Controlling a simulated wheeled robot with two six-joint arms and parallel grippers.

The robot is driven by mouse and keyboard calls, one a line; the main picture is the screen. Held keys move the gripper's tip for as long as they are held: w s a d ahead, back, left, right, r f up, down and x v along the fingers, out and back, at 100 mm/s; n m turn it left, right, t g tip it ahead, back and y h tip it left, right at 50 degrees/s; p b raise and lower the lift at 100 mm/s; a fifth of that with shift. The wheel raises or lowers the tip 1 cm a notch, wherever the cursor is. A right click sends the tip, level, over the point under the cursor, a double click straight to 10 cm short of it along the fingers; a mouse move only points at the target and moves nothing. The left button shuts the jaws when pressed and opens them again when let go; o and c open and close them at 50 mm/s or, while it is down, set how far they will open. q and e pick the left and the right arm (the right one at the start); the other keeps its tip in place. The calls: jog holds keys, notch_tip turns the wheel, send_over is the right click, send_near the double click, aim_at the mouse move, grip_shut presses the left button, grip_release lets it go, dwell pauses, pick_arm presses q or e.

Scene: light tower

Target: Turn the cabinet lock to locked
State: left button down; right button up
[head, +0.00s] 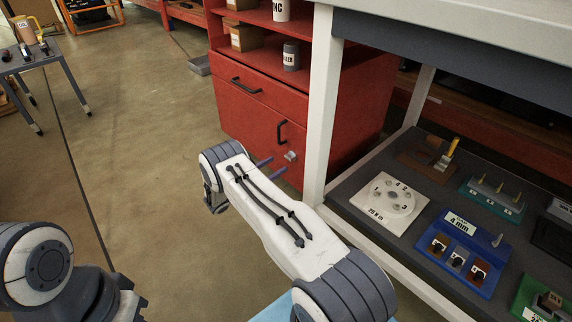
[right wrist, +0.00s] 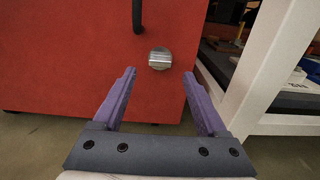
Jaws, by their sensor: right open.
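The red cabinet (head: 262,120) stands left of the white-framed bench. Its lock is a small silver knob (head: 290,156) low on the red front, near the right edge. In the right wrist view the lock knob (right wrist: 160,59) shows close, with its ridge lying about level, below a dark handle. My right gripper (head: 277,167) is open and empty, pointing at the cabinet front. In the right wrist view its purple fingers (right wrist: 160,73) are spread to either side below the knob, apart from it. My left gripper is not seen; only parts of my left arm show at lower left.
A white bench leg (head: 322,105) stands just right of the lock and also shows in the right wrist view (right wrist: 272,70). Dark handles (head: 282,132) stick out of the cabinet. A bench shelf at right holds several fixtures. Open floor lies left.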

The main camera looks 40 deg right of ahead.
aim_at(287, 158)
jog(key=shift+w+d+b, duration=0.2)
jog(key=shift+d+b, duration=0.9)
jog(key=shift+d, duration=1.8)
grip_shut()
